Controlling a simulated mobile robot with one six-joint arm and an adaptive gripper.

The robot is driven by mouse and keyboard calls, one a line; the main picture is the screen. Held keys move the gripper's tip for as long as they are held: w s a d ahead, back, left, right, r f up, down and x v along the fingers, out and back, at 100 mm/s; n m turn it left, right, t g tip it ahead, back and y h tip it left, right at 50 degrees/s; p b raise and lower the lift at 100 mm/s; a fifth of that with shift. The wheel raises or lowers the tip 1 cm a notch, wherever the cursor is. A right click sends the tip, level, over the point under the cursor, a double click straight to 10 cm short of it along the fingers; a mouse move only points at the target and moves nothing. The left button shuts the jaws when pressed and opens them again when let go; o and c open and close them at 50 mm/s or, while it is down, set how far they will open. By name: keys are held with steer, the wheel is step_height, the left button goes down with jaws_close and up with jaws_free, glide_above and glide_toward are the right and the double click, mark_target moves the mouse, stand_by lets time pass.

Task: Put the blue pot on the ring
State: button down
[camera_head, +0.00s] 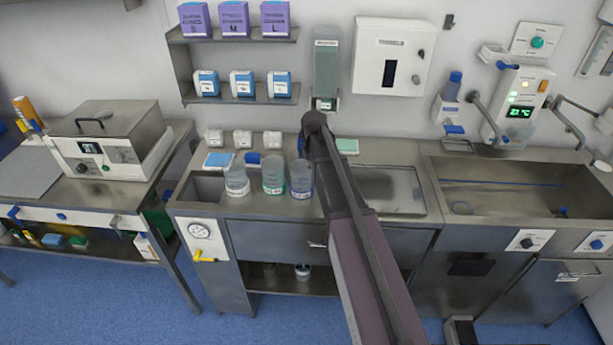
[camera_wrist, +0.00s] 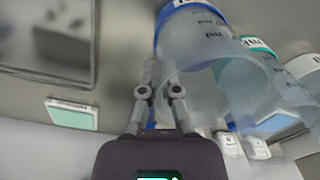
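The blue pot (camera_head: 301,180) is a clear beaker with a blue band. It stands at the right end of a row of three pots on the steel counter. In the wrist view the blue pot (camera_wrist: 195,45) appears large, right at my fingertips. My gripper (camera_wrist: 160,75) has its two slim fingers a small gap apart, at the pot's near wall. I cannot tell whether they press on it. In the head view my arm hides the fingers.
A green-banded pot (camera_head: 273,176) and a pale pot (camera_head: 236,181) stand left of the blue pot. A shallow steel basin (camera_head: 422,200) is right of my arm.

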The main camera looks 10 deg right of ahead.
steer(key=shift+r, duration=0.15)
step_height(320, 180, up, 4)
steer(key=p, duration=0.3)
steer(key=shift+f+p, duration=0.25)
steer(key=shift+p, duration=0.1)
steer(key=s+a+r+p, duration=0.1)
steer(key=s, duration=1.5)
steer(key=shift+f, duration=0.25)
steer(key=shift+d, duration=0.1)
stand_by(0.5)
